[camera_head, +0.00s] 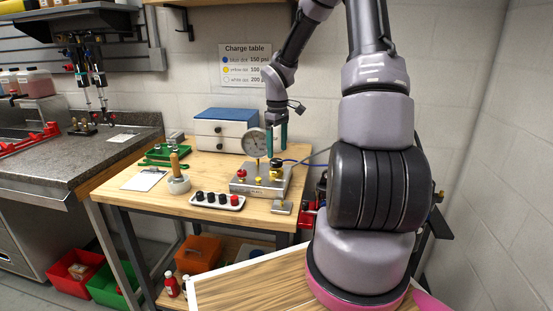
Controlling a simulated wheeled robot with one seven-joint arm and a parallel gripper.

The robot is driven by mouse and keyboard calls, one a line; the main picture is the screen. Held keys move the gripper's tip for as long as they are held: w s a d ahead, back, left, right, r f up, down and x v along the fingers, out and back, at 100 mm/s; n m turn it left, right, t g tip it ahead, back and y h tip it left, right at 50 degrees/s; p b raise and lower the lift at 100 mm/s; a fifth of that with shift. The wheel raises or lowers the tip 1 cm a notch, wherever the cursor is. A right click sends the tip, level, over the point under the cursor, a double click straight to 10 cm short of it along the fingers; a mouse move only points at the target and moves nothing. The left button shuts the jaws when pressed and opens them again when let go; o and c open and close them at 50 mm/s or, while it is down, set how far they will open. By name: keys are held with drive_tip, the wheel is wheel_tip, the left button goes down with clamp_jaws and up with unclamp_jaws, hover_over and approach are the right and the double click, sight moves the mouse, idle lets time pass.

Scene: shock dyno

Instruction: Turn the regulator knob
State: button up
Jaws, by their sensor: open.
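A metal regulator block (268,188) sits on the wooden bench, with a round white-faced gauge (253,142) standing up at its back. A black-topped knob (277,163) on a brass base is at its back right; I take it for the regulator knob. A red knob (241,173) is at its left. My gripper (277,148) points down with its teal fingers apart, just above the black knob and right of the gauge. In this small view I cannot tell whether the fingertips reach down beside the knob. Nothing shows between them.
A white tray (218,206) of black and red caps lies in front of the block. A chart (247,65) hangs on the wall.

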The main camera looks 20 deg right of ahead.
sight(277, 161)
drive_tip(key=shift+f, duration=2.2)
clamp_jaws()
drive_tip(key=shift+m, duration=1.7)
unclamp_jaws()
wheel_tip(277, 161, up, 11)
